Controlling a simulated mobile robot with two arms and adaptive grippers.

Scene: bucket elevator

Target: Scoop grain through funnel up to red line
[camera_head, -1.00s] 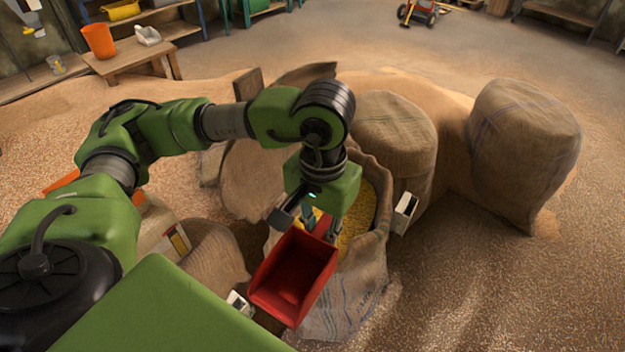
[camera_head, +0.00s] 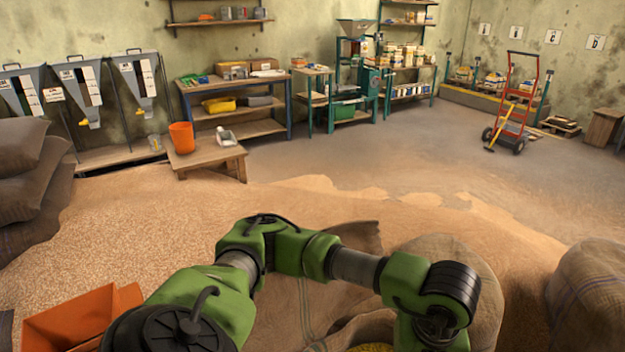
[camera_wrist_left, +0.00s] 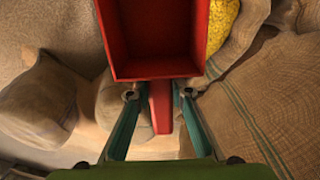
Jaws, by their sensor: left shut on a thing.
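My left gripper (camera_wrist_left: 160,98) is shut on the handle of a red scoop (camera_wrist_left: 152,72) in the left wrist view. The part of the scoop's inside that shows is bare red. Yellow grain (camera_wrist_left: 222,22) lies in an open burlap sack right beside the scoop. In the head view only a sliver of this grain (camera_head: 372,348) shows at the bottom edge, and the scoop and fingertips are below the picture. A grey funnel-shaped hopper (camera_head: 356,29) tops a green machine at the back. No red line can be made out. My right gripper is not in view.
Grey wall hoppers (camera_head: 140,80) stand at the back left. A low wooden table (camera_head: 208,158) holds an orange bucket (camera_head: 181,138) and a white scoop (camera_head: 225,138). A red hand truck (camera_head: 515,105) stands at the right. Full sacks (camera_head: 592,300) crowd the front; the floor behind is clear.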

